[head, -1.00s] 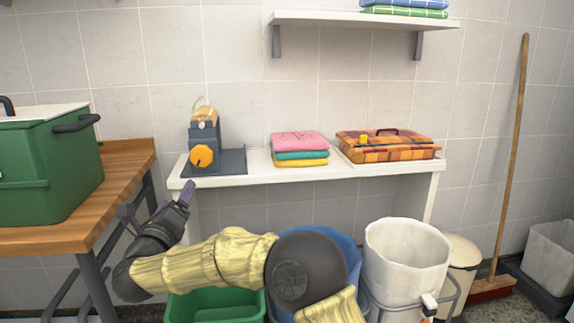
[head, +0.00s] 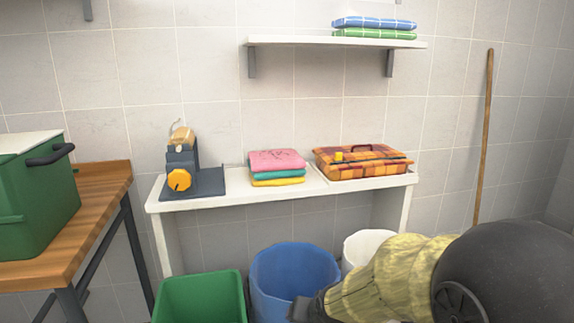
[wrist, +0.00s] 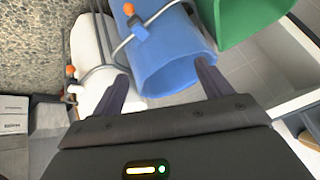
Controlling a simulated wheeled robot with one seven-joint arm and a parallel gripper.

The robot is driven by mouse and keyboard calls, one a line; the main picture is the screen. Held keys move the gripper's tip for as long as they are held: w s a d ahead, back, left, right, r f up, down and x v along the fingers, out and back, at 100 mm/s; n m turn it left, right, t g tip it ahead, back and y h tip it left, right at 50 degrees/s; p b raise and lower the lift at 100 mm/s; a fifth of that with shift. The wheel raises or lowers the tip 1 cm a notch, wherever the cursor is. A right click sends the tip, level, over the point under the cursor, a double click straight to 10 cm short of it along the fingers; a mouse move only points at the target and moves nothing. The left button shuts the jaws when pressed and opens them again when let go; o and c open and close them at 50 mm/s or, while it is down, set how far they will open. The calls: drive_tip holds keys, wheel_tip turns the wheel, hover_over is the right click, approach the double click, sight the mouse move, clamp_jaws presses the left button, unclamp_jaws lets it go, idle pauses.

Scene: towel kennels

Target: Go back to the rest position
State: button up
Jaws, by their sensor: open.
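My gripper (wrist: 160,84) is open in the wrist view, its two dark fingers spread apart with nothing held between them. It points down over the blue bin (wrist: 165,60), with the white bin (wrist: 92,50) beside it on the left. In the head view my folded arm fills the lower right, in front of the white bin (head: 362,244). The gripper's fingers cannot be made out there.
A white bench (head: 238,194) along the wall holds a dark device with an orange knob (head: 179,180), folded towels (head: 277,167) and an orange plaid case (head: 362,162). Blue (head: 290,273) and green (head: 199,299) bins stand below. A wooden table (head: 82,222) is at left.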

drive_tip(key=s+d+f+n+g+h, duration=0.2)
drive_tip(key=s+d+g, duration=0.2)
drive_tip(key=s+d, duration=0.7)
drive_tip(key=w+p+v, duration=0.2)
drive_tip(key=p+v, duration=1)
drive_tip(key=p, duration=0.1)
drive_tip(key=w+r+p+v, duration=0.1)
drive_tip(key=w+p+v, duration=0.2)
drive_tip(key=p+v, duration=0.9)
drive_tip(key=w+r+p+v, duration=0.1)
drive_tip(key=w+p+v, duration=0.2)
drive_tip(key=p+v, duration=0.9)
drive_tip(key=shift+a+r+p, duration=0.25)
drive_tip(key=shift+r+p, duration=0.05)
drive_tip(key=shift+p, duration=0.55)
